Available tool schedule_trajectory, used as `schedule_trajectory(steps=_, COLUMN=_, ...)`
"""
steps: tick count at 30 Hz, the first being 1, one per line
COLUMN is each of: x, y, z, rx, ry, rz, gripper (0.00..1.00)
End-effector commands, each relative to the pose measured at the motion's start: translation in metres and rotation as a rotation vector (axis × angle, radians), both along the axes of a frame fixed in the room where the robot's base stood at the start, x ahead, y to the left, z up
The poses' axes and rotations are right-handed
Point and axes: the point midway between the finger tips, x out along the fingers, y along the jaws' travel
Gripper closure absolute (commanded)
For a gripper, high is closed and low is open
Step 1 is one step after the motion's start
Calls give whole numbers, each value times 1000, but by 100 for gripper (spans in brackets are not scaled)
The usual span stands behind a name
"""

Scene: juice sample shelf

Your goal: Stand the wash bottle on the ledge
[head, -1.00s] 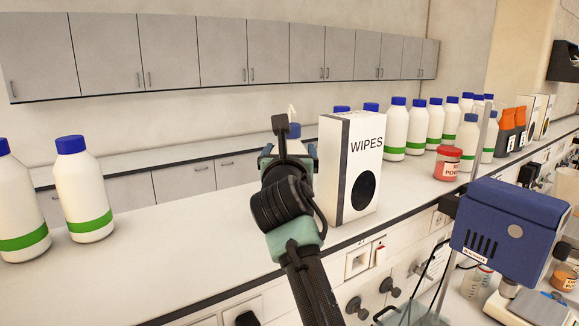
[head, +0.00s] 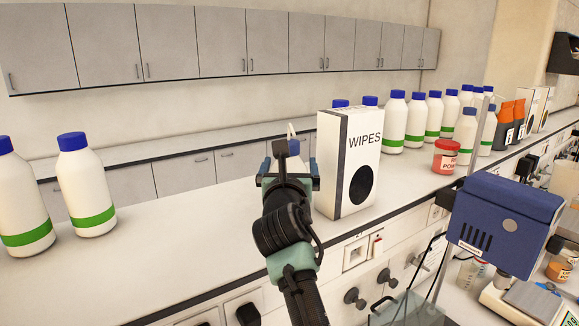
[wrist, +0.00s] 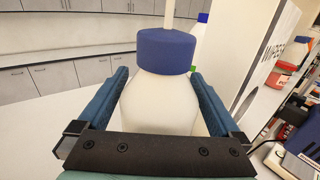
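The wash bottle is white with a blue cap (wrist: 165,52) and a pale spout. In the wrist view its white body (wrist: 160,100) sits upright between the two blue fingers of my gripper (wrist: 162,108), which is shut on it. In the head view my gripper (head: 288,172) is over the white ledge (head: 190,225), just left of the WIPES box. There my arm hides most of the bottle; its spout (head: 291,130) shows above. The bottle's base is hidden, so I cannot tell whether it touches the ledge.
The WIPES box (head: 348,165) stands close to the right of my gripper. Two large white bottles (head: 88,190) stand at the left. Several more bottles (head: 393,125) and a red-lidded jar (head: 445,158) stand at the right. The ledge between the left bottles and my gripper is clear.

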Motion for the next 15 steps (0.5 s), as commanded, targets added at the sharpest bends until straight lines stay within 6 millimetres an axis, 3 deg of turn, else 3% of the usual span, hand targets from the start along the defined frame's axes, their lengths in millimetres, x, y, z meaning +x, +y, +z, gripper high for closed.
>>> schedule_trajectory(steps=7, x=-11, y=0, z=0, rx=0, ry=-2, rz=0, gripper=0)
schedule_trajectory(steps=15, x=-48, y=1, z=-1, rx=0, ry=-4, rz=0, gripper=0)
